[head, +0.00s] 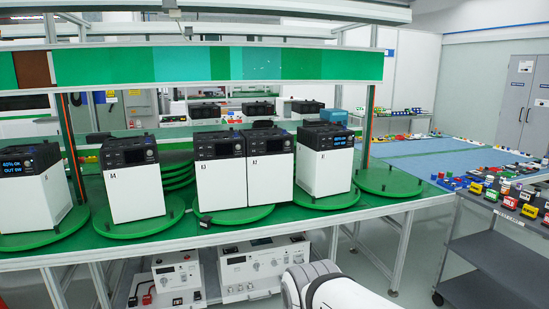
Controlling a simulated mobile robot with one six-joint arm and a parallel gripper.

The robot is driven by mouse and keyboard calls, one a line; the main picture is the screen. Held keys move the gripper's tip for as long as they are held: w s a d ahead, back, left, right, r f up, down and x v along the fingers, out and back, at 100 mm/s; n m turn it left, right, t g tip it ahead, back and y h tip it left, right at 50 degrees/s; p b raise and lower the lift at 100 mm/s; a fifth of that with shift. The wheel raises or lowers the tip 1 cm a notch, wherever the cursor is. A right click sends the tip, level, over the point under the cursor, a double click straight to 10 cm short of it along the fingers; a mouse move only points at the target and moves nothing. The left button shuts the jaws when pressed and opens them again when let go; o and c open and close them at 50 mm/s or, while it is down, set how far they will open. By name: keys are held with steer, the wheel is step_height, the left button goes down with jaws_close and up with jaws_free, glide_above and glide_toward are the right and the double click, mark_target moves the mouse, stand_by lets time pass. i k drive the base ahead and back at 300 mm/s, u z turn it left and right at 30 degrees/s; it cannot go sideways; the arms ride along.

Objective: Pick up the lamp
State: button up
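I cannot make out a lamp anywhere in the head view. A small dark object (205,221) sits by the front edge of the green-topped bench, below the middle boxes. It is too small to tell what it is. A white part of my arm shows at the bottom centre, in front of the bench. My gripper is not in view.
White boxes with black tops (134,188) stand on green turntables along the bench (280,216). An empty green turntable (388,181) is at the right end. Power units (262,266) sit below. A grey cart (490,262) with coloured blocks stands right.

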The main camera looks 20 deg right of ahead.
mark_target(488, 183)
steer(key=z, duration=1.95)
